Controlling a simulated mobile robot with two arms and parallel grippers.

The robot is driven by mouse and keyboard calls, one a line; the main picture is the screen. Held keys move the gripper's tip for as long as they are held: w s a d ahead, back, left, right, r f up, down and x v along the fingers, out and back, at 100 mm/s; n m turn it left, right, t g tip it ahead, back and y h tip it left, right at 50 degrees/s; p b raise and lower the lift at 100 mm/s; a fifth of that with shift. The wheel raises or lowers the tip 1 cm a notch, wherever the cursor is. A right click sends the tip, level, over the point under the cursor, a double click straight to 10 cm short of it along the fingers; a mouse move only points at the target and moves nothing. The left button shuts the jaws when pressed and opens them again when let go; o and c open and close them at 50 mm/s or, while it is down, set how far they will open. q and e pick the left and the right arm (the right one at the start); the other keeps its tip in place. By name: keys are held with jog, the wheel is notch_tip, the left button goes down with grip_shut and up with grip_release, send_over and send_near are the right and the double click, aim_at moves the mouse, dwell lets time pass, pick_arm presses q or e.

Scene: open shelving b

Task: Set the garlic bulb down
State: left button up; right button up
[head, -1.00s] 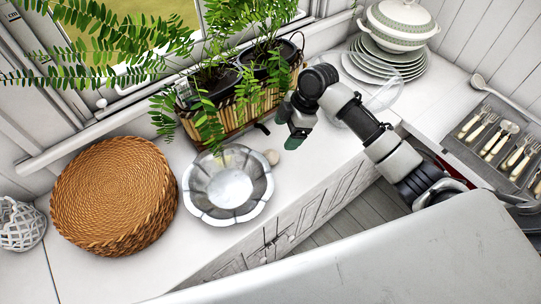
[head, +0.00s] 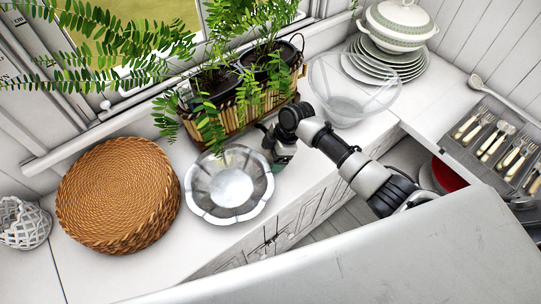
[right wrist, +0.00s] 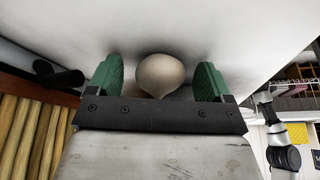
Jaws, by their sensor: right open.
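The pale, rounded garlic bulb (right wrist: 160,74) sits on the white counter, between the two green fingers of my right gripper (right wrist: 158,78) in the right wrist view. The fingers are open, with a gap on each side of the bulb. In the head view, my right gripper (head: 279,163) is low at the counter, just right of the silver scalloped bowl (head: 229,184). The bulb is hidden there behind the gripper. My left gripper is not in view.
A planter basket with ferns (head: 240,112) stands close behind my right gripper. A glass bowl (head: 347,107) and stacked plates (head: 388,62) stand farther right. A round wicker basket (head: 118,195) is at left. The counter's front edge (head: 300,205) is near.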

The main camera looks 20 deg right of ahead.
jog(key=shift+c, duration=0.2)
jog(key=shift+r, duration=0.15)
jog(key=c, duration=1)
